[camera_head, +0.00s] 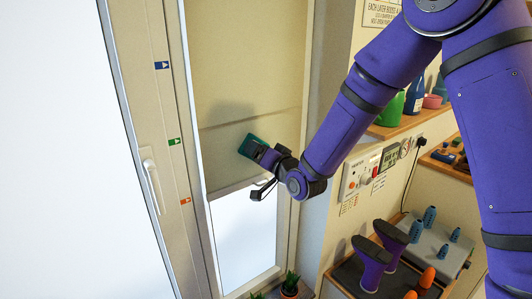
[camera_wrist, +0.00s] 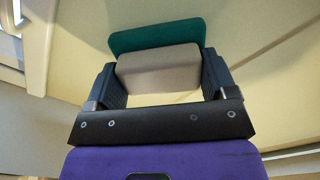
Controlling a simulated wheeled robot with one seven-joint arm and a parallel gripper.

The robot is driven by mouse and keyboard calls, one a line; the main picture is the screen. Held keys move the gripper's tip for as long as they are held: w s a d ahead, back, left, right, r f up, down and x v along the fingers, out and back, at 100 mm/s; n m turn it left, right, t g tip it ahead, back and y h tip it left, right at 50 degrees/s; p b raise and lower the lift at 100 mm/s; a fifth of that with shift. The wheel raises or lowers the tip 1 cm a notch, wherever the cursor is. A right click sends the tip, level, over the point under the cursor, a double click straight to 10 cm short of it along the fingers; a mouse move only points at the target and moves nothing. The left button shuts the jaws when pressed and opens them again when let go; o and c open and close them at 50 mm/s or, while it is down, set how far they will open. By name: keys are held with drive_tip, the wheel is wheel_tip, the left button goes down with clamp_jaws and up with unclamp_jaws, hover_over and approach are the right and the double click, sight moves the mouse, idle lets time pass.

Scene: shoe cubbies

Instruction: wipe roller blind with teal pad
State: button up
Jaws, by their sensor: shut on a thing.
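The roller blind (camera_head: 235,50) is a beige sheet hanging in the window frame, drawn most of the way down. My gripper (camera_head: 262,155) is at the lower part of the blind, shut on the teal pad (camera_head: 248,146). In the wrist view, the fingers of my gripper (camera_wrist: 160,80) hold the pad's beige block from both sides, and the teal layer (camera_wrist: 155,35) of the pad faces the blind (camera_wrist: 260,30). The pad is at or very near the blind; I cannot tell whether it touches. The pad's far face is hidden.
A window handle (camera_head: 152,185) is on the frame at left. A potted plant (camera_head: 290,285) stands below the window. At right are a shelf (camera_head: 395,127) with a green pot and bottles, a wall control panel (camera_head: 362,175), and a rack of purple boots (camera_head: 372,262).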

drive_tip(key=shift+s+a, duration=0.5)
drive_tip(key=shift+a, duration=0.2)
drive_tip(key=shift+w+d+r, duration=0.1)
drive_tip(key=shift+w+d, duration=0.6)
drive_tip(key=shift+d, duration=0.3)
drive_tip(key=shift+w+d+f, duration=0.1)
drive_tip(key=shift+w+d, duration=0.65)
drive_tip(key=shift+d, duration=0.25)
drive_tip(key=shift+w+d+r, duration=0.1)
drive_tip(key=shift+w+d, duration=0.6)
drive_tip(key=shift+d, duration=0.3)
drive_tip(key=shift+w+d, duration=0.45)
drive_tip(key=shift+d, duration=0.3)
drive_tip(key=shift+w+d, duration=0.4)
drive_tip(key=shift+d, duration=0.3)
drive_tip(key=shift+s+a, duration=0.95)
drive_tip(key=shift+a, duration=0.55)
drive_tip(key=shift+s+a, duration=1)
drive_tip(key=shift+a, duration=0.5)
drive_tip(key=shift+s+a, duration=0.95)
drive_tip(key=shift+a, duration=0.55)
drive_tip(key=shift+v, duration=3)
